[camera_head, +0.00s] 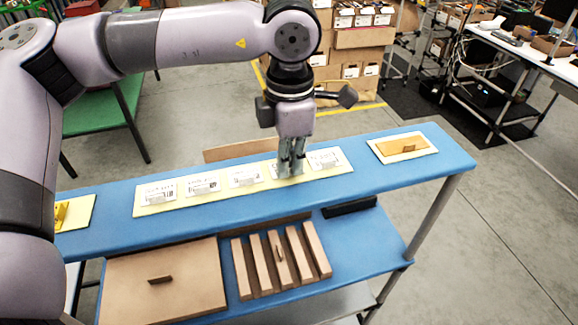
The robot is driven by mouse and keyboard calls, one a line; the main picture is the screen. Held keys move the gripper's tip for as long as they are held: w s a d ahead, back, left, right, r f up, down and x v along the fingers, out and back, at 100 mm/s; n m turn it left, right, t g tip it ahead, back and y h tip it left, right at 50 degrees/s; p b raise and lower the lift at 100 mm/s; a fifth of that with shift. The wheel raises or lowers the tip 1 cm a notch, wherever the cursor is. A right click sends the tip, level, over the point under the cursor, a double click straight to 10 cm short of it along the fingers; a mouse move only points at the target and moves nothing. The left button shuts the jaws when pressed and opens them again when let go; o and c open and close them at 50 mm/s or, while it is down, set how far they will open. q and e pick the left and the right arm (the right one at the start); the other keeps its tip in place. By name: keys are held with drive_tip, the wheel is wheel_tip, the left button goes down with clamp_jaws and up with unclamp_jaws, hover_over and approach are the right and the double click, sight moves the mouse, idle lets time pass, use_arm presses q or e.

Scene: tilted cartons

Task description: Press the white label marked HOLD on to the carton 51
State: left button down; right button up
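A row of white labels lies on a cream backing strip (140,208) on the blue upper shelf. Their print is too small to read, so I cannot tell which one says HOLD. From the left they are a first label (158,192), a second (203,184), a third (245,177), one partly hidden behind my gripper, and a right-hand one (324,160). My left gripper (290,172) points straight down at the partly hidden label, its fingers close together. Whether they grip it is unclear. No number 51 is readable on any carton. My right gripper is not in view.
The blue upper shelf (400,184) also bears a cream pad with an orange piece (402,145) at right. Below are a flat brown box (195,290), a slatted wooden rack (317,252) and a black bar (349,207). A brown panel (225,152) stands behind the shelf.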

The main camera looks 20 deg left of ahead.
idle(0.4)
use_arm(q)
drive_tip(key=shift+r+p, duration=0.35)
drive_tip(key=shift+r, duration=0.35)
drive_tip(key=shift+s+r+p, duration=0.1)
drive_tip(key=shift+r+p, duration=1.15)
drive_tip(key=shift+r, duration=1.6)
drive_tip(key=shift+f, duration=0.1)
